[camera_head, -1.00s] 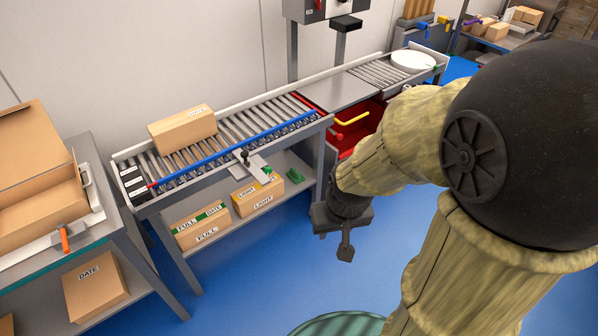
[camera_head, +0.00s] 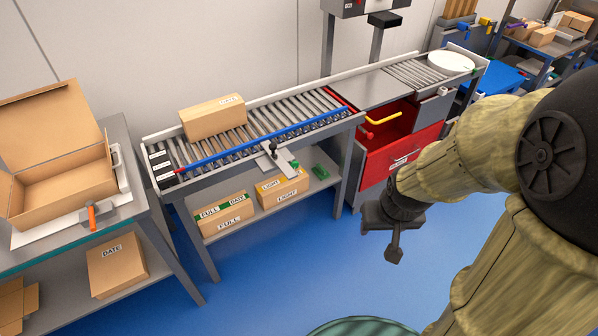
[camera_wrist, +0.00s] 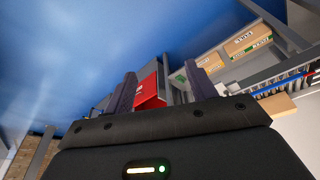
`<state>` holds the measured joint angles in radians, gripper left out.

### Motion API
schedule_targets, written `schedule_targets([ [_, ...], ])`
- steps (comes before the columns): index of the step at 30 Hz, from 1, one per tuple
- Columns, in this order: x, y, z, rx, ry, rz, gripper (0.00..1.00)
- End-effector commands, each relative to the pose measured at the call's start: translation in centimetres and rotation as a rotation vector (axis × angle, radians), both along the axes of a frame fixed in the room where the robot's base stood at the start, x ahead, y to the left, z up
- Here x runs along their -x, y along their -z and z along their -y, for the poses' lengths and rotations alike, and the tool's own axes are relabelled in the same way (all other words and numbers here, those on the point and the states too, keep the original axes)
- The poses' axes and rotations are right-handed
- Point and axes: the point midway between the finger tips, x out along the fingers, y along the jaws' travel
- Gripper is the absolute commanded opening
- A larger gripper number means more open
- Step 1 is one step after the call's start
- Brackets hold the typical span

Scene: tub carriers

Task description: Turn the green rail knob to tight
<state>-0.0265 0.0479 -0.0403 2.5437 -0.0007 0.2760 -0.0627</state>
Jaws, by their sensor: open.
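A roller conveyor (camera_head: 183,196) on a grey table carries a blue rail (camera_head: 262,137) along its front. A dark knob or lever (camera_head: 272,149) stands on a light plate at the conveyor's front edge. I cannot make out a green knob on the rail, nor any tight or loose marking. A small green object (camera_head: 321,171) lies on the shelf below, but its kind is unclear. My gripper (camera_head: 393,245) hangs in free air right of the conveyor table, in front of the red drawer cabinet. In the wrist view its fingers (camera_wrist: 161,88) are apart with nothing held.
A cardboard box (camera_head: 213,118) sits on the rollers. Labelled boxes (camera_head: 284,187) stand on the lower shelf. The red cabinet (camera_head: 412,152) has an open drawer with a yellow handle. A bench with an open carton (camera_head: 65,185) stands left. Blue floor before the conveyor is clear.

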Motion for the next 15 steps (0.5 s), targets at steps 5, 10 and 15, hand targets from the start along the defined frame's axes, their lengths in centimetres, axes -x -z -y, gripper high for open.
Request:
schedule_targets([
  [5,-5.2,6.0,1.6,0.092,-0.136,0.105,0.56],
  [10,-11.1,11.6,4.2,0.282,-0.324,0.231,0.56],
  [15,-16.2,16.2,6.9,0.545,-0.540,0.340,0.56],
])
